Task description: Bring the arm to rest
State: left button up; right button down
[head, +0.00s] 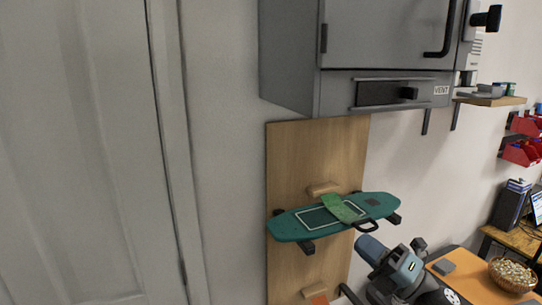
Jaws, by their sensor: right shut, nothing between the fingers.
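My right gripper (385,259) shows at the lower middle right, coming in from the bottom edge. It is shut and empty, just below and to the right of a teal board (292,225). The board rests flat on dark brackets against a wooden wall panel (292,155). A green patch (342,208) lies on the board over a pale outlined rectangle. A dark loop sits by the board's lower right edge, close to my gripper; I cannot tell if they touch. My left gripper is out of view.
A grey cabinet (385,35) marked VENT hangs above the panel. An orange-topped table (470,278) with a basket (513,274) stands at the lower right. Red bins (522,152) and a small shelf (490,101) are on the right wall. A pale door (75,150) fills the left.

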jog(key=s+d+f+m+t+h, duration=0.1)
jog(key=s+f+m+h, duration=0.25)
jog(key=f+m, duration=0.35)
jog(key=s+f+m+t+h+p, duration=0.1)
jog(key=s+f+m+h, duration=0.1)
jog(key=f+m+h, duration=0.35)
jog(key=s+d+f+m+t+h, duration=0.1)
jog(key=s+f+m+h, duration=0.2)
jog(key=f+m, duration=0.5)
jog(key=s+a+f+m+g+h+p, duration=0.1)
jog(key=s+f+m+g, duration=0.5)
jog(key=s+f, duration=1)
jog(key=shift+f+m+g+h, duration=0.15)
jog(key=shift+m+g+h, duration=0.15)
jog(key=shift+m+h, duration=0.8)
jog(key=c, duration=1.8)
grip_release()
jog(key=shift+y, duration=0.3)
jog(key=shift+c, duration=0.2)
